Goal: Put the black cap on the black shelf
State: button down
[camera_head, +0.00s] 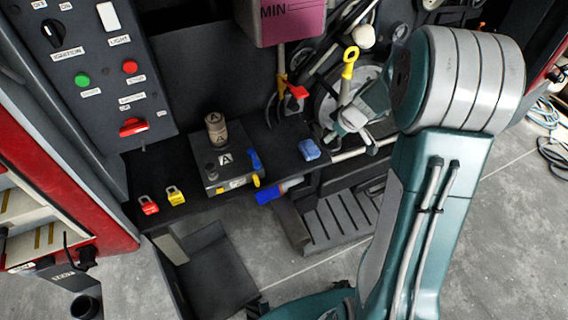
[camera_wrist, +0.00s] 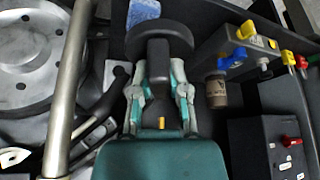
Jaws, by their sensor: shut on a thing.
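The black cap (camera_wrist: 160,38) shows in the wrist view as a wide round dark top with a narrower stem. My gripper (camera_wrist: 159,82) is shut on the stem, one finger on each side. In the head view my gripper (camera_head: 352,116) is at the right end of the black shelf (camera_head: 279,143), in front of a round metal part; I cannot make out the cap there. The shelf runs across the middle, below the pink tank. I cannot tell the cap's height above it.
On the shelf are a blue sponge (camera_head: 310,149), a grey box (camera_head: 224,168) with a brown cylinder (camera_head: 216,128) on top, a red padlock (camera_head: 148,205) and a yellow padlock (camera_head: 175,195). The pink tank (camera_head: 285,20) hangs above. Bare shelf shows between box and sponge.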

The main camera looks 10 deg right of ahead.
jog(key=w+a+f, duration=0.2)
jog(key=a+f, duration=0.1)
jog(key=w+a+f, duration=0.2)
jog(key=a+f, duration=0.1)
jog(key=a, duration=0.1)
jog(key=w+a+f, duration=0.2)
jog(key=a+f, duration=0.1)
jog(key=a, duration=0.1)
jog(key=shift+w, duration=0.35)
jog(key=shift+w+a+f, duration=0.1)
jog(key=shift+f, duration=0.1)
jog(key=shift+w+a+f, duration=0.15)
jog(key=shift+f, duration=1.65)
jog(key=c, duration=0.6)
grip_release()
